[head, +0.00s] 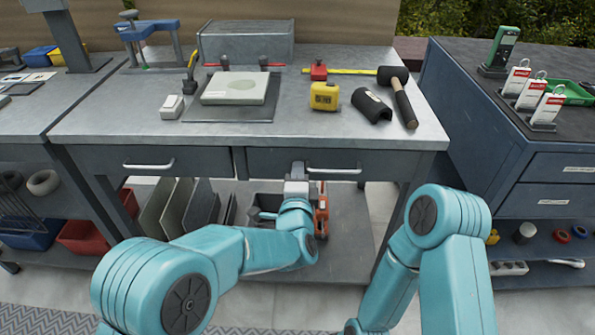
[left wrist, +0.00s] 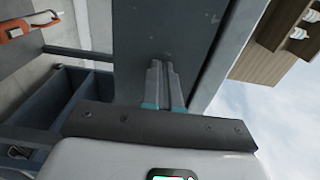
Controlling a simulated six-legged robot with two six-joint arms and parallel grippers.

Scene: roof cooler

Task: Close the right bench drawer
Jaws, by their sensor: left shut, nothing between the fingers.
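The right bench drawer (head: 268,160) has a dark grey front with a pale bar handle (head: 336,171), under the metal bench top. Its front looks nearly flush; any small gap is hard to tell. My left gripper (head: 297,168) is at the drawer front, just left of the handle. In the left wrist view my left gripper's fingers (left wrist: 161,72) are together and empty, pointing at a grey panel (left wrist: 150,30) that looks like the drawer front. Whether the tips touch it cannot be told. My right arm shows at the right, but its gripper is out of view.
The left drawer (head: 110,162) has its own handle. On the bench top (head: 210,135) are a yellow tape measure (head: 324,96), a mallet (head: 402,100) and a flat device (head: 235,88). A blue cabinet (head: 480,135) stands right. A lower shelf (head: 345,235) holds panels and bins.

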